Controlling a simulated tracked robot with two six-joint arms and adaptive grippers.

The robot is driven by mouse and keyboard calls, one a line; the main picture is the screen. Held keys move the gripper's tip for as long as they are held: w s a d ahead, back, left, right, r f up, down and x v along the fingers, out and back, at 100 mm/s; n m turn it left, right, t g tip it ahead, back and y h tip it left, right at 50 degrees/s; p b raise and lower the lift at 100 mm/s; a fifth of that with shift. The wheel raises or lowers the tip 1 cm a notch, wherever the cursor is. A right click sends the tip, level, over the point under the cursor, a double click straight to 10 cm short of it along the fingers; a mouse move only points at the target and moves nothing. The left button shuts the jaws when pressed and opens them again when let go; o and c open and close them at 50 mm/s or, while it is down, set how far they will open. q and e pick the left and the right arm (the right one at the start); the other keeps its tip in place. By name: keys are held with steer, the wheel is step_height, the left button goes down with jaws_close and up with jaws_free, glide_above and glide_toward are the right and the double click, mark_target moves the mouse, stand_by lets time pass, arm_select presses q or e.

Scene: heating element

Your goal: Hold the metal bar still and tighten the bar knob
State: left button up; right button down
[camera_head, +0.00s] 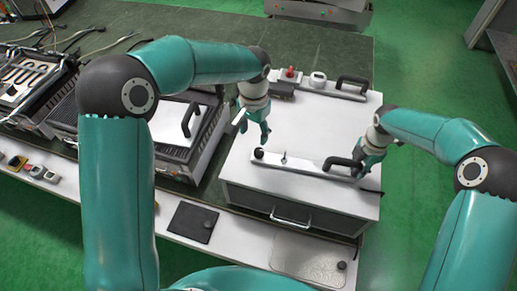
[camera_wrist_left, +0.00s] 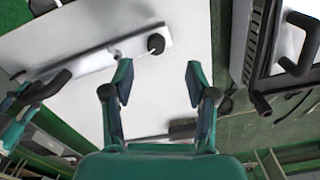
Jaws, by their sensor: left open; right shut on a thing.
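The metal bar (camera_head: 305,162) lies across the front of the white top. The round black bar knob (camera_head: 259,153) is at its left end, with a black handle (camera_head: 343,162) toward its right end. My left gripper (camera_head: 254,138) is open and empty just above and behind the knob. In the left wrist view the knob (camera_wrist_left: 156,43) lies beyond the gap between the open fingers (camera_wrist_left: 158,82), touching neither. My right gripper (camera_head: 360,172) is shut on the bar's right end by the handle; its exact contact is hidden.
A second bar with a black handle (camera_head: 351,83) lies at the back, near a red button (camera_head: 290,73) and a white dial (camera_head: 318,78). A grill unit (camera_head: 180,132) stands at the left. A drawer handle (camera_head: 290,218) projects in front. The middle of the white top is clear.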

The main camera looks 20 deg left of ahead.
mark_target(259, 150)
arm_select(q)
steer(key=f+n, duration=0.1)
steer(key=f, duration=0.2)
steer(key=w+f+n, duration=0.1)
steer(key=f+n, duration=0.1)
steer(key=f, duration=0.2)
steer(key=d+f+n, duration=0.1)
steer(key=f+n, duration=0.1)
steer(key=f, duration=0.1)
steer(key=shift+w+f, duration=0.2)
steer(key=shift+f, duration=0.05)
stand_by(0.3)
